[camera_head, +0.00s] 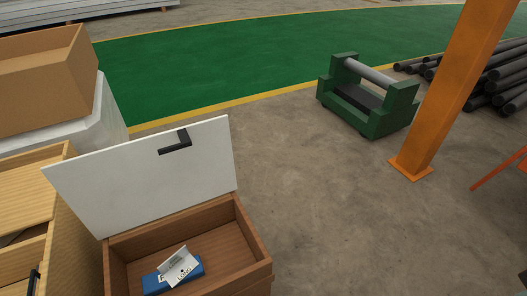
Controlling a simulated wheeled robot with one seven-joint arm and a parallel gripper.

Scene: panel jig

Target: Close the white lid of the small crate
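The small crate (258,262) is brown wood and stands at the bottom of the head view, left of the middle. Its white lid (140,190) is open and stands up, leaning back from the crate's far side. A black angled handle (176,142) sits near the lid's upper edge. Inside the crate lie a blue box (188,276) and white labelled pieces (180,264). The crate's near side is cut off by the frame's bottom edge. My gripper is not in view.
A light wooden cabinet with compartments (58,225) stands close on the crate's left. A cardboard box (45,80) rests on a white block behind it. A green roller stand (368,95) and an orange post (450,95) stand at the right. Bare concrete floor (340,200) lies right of the crate.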

